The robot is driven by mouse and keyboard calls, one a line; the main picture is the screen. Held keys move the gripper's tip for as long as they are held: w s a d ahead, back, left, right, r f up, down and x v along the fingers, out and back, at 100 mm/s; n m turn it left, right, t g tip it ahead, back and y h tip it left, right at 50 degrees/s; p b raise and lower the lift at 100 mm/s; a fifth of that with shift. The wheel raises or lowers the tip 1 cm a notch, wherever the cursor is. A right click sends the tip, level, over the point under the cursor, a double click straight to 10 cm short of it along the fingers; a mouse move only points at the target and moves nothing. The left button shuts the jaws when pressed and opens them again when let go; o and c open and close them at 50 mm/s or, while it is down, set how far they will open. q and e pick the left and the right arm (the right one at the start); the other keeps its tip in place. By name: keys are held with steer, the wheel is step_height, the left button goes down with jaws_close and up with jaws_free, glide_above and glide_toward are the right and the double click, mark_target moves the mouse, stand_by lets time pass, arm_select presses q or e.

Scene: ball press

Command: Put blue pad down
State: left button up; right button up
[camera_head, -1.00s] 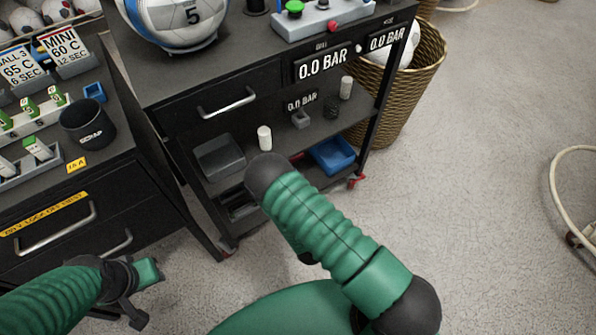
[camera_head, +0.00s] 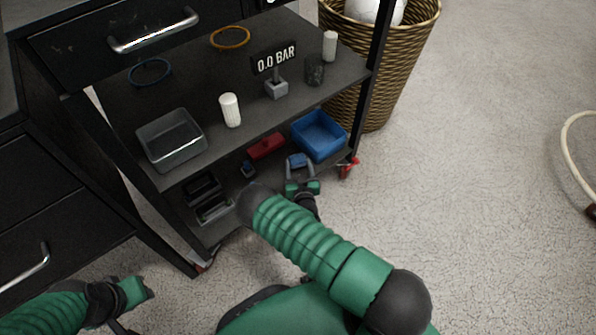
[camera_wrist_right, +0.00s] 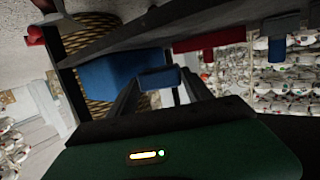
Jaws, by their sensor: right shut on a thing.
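The blue pad (camera_head: 298,160) is a small blue block at the front of the cart's lower shelf. My right gripper (camera_head: 299,170) is shut on it; in the right wrist view the pad (camera_wrist_right: 160,78) sits between the two dark fingertips. I cannot tell whether the pad touches the shelf. My right forearm hides part of the shelf's front. My left gripper (camera_head: 138,300) is at the lower left, away from the cart, and its jaws do not show clearly.
A blue bin (camera_head: 335,148) stands right of the pad on the lower shelf. A red block (camera_head: 266,146) and a small blue piece (camera_head: 248,169) lie to the left. Dark trays (camera_head: 205,190) stand farther left. The middle shelf (camera_head: 190,95) is just above.

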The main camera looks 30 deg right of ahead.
steer(key=shift+w+d+f+b, duration=0.2)
steer(key=shift+w+d+b, duration=0.1)
steer(key=shift+w+d, duration=0.55)
step_height(320, 180, down, 4)
steer(key=b, duration=0.3)
steer(key=shift+w+a+r, duration=0.1)
steer(key=shift+r, duration=0.3)
steer(key=o, duration=1.1)
steer(key=shift+f, duration=0.15)
